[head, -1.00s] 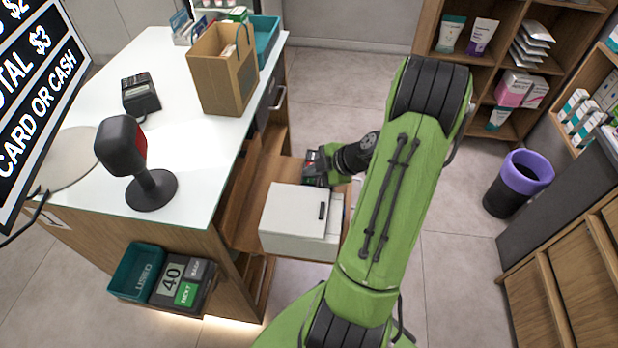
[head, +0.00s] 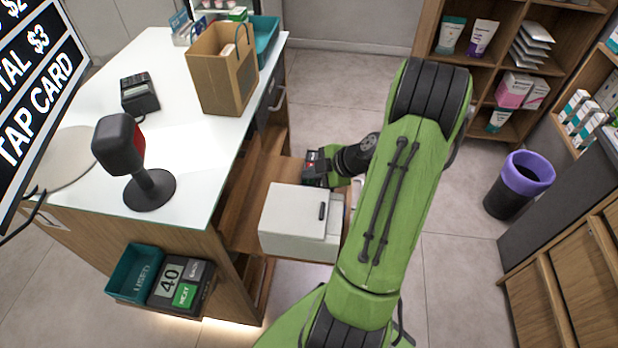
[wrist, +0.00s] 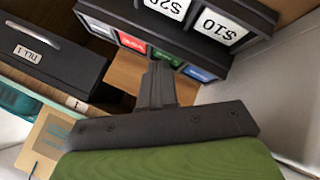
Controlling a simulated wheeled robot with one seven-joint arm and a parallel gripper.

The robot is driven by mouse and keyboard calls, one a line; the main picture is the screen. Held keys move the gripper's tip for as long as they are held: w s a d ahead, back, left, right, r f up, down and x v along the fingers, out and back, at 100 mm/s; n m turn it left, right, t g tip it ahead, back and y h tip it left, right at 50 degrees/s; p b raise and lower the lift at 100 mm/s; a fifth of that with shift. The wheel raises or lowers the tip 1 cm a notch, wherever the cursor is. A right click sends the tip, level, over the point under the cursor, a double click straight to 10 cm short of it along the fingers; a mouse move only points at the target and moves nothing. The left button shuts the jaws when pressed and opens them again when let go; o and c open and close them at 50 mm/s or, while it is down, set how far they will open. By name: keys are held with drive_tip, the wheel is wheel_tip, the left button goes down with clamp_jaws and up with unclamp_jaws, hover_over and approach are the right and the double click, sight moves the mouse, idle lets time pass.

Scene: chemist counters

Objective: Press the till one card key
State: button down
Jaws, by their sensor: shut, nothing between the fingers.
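The till key panel (wrist: 180,40) is dark and appears upside down in the wrist view. It has a red key (wrist: 131,42), a green key (wrist: 167,58), a blue key (wrist: 199,74) and a pale key (wrist: 96,27). Their small labels are not readable to me. My gripper (wrist: 158,68) is shut and empty, with its tips close to the green key; I cannot tell whether they touch. In the head view my arm partly hides this area. The display (head: 38,105) reads "TAP CARD" at its bottom line.
A black drawer (wrist: 45,58) labelled TILL 1 lies left in the wrist view. A white box (head: 295,222) stands close beside my wrist. The counter (head: 190,150) holds a paper bag (head: 222,75), a card terminal (head: 140,93) and a scanner (head: 120,145).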

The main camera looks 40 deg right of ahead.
sight(312, 181)
drive_tip(key=shift+r, duration=0.75)
drive_tip(key=shift+r+p, duration=1.4)
drive_tip(key=shift+r, duration=1.15)
drive_tip(key=s+a+r+m+g+h+p, duration=0.1)
drive_tip(key=a+r+m+g+p, duration=0.1)
drive_tip(key=a+r, duration=0.6)
drive_tip(key=s+a+r+m+g+p, duration=0.25)
drive_tip(key=a+r, duration=0.35)
drive_tip(key=a, duration=0.3)
drive_tip(key=s+a+r+m+t+h+p, duration=0.1)
drive_tip(key=s+a+r+m+h+p, duration=0.1)
drive_tip(key=s+a+r+m, duration=0.4)
drive_tip(key=s+r+m, duration=0.1)
drive_tip(key=s+m, duration=0.1)
drive_tip(key=s, duration=0.3)
drive_tip(key=shift+r+p, duration=0.35)
drive_tip(key=shift+p, duration=0.05)
